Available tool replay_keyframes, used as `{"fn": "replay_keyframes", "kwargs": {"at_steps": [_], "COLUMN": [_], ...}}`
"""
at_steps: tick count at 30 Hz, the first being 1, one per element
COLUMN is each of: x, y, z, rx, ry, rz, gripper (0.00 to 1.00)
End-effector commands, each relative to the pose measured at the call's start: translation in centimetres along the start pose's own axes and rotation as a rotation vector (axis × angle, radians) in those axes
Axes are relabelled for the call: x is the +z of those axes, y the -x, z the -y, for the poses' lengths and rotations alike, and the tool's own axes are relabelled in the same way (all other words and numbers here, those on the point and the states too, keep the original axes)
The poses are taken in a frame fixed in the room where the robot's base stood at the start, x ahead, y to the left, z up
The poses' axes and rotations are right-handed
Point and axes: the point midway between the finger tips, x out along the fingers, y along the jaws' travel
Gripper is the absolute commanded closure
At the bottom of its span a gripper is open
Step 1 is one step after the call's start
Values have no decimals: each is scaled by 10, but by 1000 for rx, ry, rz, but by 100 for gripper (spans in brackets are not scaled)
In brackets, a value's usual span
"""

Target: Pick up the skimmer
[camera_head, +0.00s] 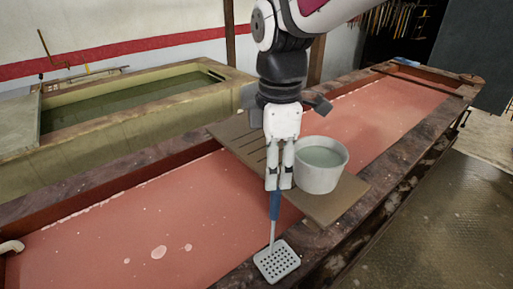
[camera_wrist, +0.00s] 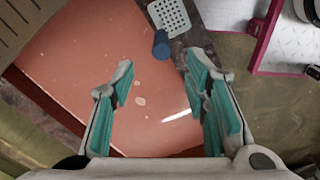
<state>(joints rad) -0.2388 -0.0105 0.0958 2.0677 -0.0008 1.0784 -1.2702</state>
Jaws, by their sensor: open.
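The skimmer has a pale square head with holes (camera_head: 277,261) and a blue handle (camera_head: 275,205). Its head rests at the near rim of the red vat, and the handle rises toward my gripper. My gripper (camera_head: 279,187) points down above it, with the fingertips close to the handle's upper end in the head view. In the wrist view the fingers (camera_wrist: 158,85) are apart with nothing between them. There the blue handle end (camera_wrist: 161,44) shows beyond the tips, nearer the right finger, with the perforated head (camera_wrist: 168,17) behind it. I cannot tell whether a finger touches the handle.
A white bucket of liquid (camera_head: 321,166) stands on a slatted wooden board (camera_head: 230,132) across the vat, right beside my gripper. The vat of reddish liquid (camera_head: 130,225) has a dark wooden rim. A greenish tank (camera_head: 125,130) stands behind. Open floor (camera_head: 440,220) lies at right.

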Motion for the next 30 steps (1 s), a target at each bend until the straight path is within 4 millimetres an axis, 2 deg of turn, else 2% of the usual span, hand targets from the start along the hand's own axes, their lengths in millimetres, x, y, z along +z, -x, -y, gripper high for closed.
{"fn": "replay_keyframes", "kwargs": {"at_steps": [3,9,17,25,30], "x": [1,1,2,4,5], "y": [-25,-56,-74,-111,-118], "z": [2,1,2,2,2], "rx": [-6,-4,-4,-3,1], "ry": [-2,-4,-5,-3,-4], "rz": [2,1,1,1,1], "gripper": [58,58,58,58,58]}}
